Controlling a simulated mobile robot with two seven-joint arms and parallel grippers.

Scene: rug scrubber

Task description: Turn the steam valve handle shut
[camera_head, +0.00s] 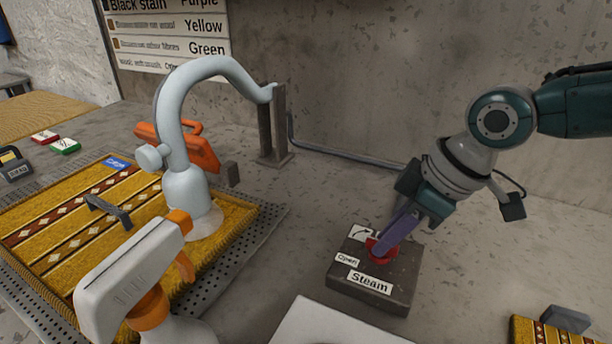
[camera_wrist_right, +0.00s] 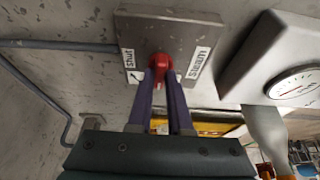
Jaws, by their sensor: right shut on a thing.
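The steam valve is a red handle (camera_head: 382,250) on a dark square block (camera_head: 405,280) on the concrete floor or bench top. Its front label reads "Steam" and a side label reads "Open"; an arrow label lies behind. My right gripper (camera_head: 384,246) reaches down from the right, its purple fingers closed on the red handle. In the right wrist view the red handle (camera_wrist_right: 161,66) sits between the fingertips (camera_wrist_right: 161,76), against the plate (camera_wrist_right: 165,30) with labels "Shut" and "Steam". The fingers hide part of the handle. My left gripper is not in view.
A curved pale blue pipe (camera_head: 190,130) stands over the patterned rug (camera_head: 60,230) at left. A white and orange spray bottle (camera_head: 135,270) is in front. A wall pipe (camera_head: 340,152) runs behind the valve. A gauge (camera_wrist_right: 294,85) shows at right in the wrist view.

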